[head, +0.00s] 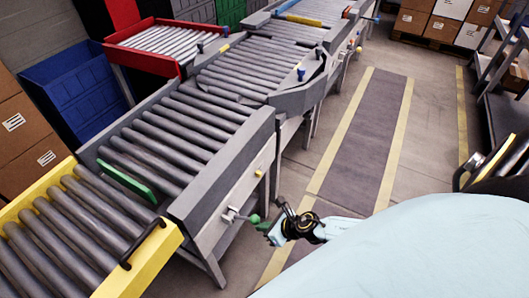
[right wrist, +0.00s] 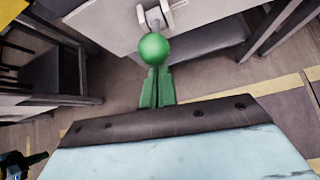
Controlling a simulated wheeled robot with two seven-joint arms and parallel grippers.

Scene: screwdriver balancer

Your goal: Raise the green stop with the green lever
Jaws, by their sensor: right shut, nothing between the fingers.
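The green stop (head: 127,179) is a flat green plate lying across the near end of the grey roller conveyor; I cannot tell how far it stands above the rollers. The green lever has a round green knob (head: 254,219) on a grey pivot (head: 230,214) on the conveyor's side panel. In the right wrist view the knob (right wrist: 154,47) is straight beyond my fingertips. My right gripper (head: 265,226) has green fingers, shut and empty, with the tips (right wrist: 157,70) right at the knob. I cannot tell whether they touch it.
A yellow-framed roller section (head: 163,245) with a black handle (head: 143,244) adjoins the conveyor's near end. A yellow knob (head: 259,173) sits farther along the side panel. A red-framed roller branch (head: 113,58) and a blue bin (head: 75,92) stand behind.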

